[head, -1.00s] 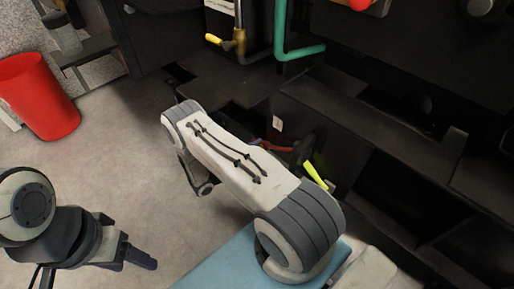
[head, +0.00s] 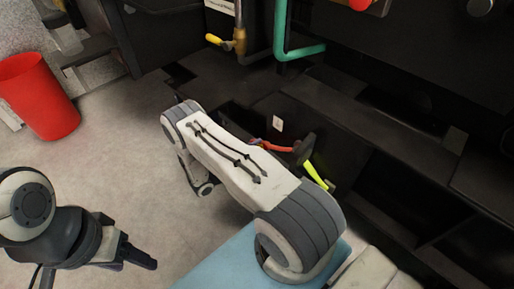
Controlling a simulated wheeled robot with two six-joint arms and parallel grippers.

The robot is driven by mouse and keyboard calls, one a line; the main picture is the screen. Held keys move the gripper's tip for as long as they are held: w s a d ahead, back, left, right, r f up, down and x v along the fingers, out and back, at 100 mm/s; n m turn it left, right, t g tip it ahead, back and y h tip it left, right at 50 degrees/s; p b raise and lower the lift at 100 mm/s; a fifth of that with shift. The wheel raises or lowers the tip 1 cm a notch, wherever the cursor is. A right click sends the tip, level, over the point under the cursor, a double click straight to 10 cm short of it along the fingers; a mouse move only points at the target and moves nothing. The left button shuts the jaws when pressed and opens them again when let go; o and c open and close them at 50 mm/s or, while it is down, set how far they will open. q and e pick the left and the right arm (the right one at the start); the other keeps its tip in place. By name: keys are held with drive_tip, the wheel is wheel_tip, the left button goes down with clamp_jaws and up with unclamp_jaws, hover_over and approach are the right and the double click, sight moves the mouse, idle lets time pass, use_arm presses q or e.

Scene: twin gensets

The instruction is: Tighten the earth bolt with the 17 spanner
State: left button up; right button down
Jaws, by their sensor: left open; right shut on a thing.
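My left gripper (head: 138,258) is at the lower left, open and empty above the pale floor, well apart from the machine. My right arm crosses the middle of the head view and its wrist bends down at the far end. My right gripper is hidden behind that arm, and so is whatever it holds. The 17 spanner and the earth bolt cannot be made out. A yellow-green cable (head: 316,176) and a red-orange cable (head: 281,148) show in the dark bay just right of my forearm, beside a dark upright part (head: 305,149).
A red bin (head: 40,97) stands on the floor at the left. A teal pipe (head: 281,35) and a yellow-handled valve (head: 239,42) are at the top of the dark machine. A blue surface (head: 222,262) lies below my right arm.

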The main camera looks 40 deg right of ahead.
idle(0.4)
drive_tip(key=shift+w+r+m+p, duration=0.2)
drive_tip(key=shift+r+m+p, duration=0.1)
drive_tip(key=shift+r+p, duration=0.15)
drive_tip(key=shift+w+r+m+p, duration=0.2)
drive_tip(key=shift+r+m+p, duration=0.1)
drive_tip(key=shift+r, duration=0.25)
drive_tip(key=shift+w+r+m, duration=0.15)
drive_tip(key=shift+r+m, duration=0.05)
drive_tip(key=shift+m, duration=0.1)
drive_tip(key=r+m+p, duration=0.2)
drive_tip(key=shift+w+r+g+y, duration=0.3)
drive_tip(key=shift+w, duration=0.05)
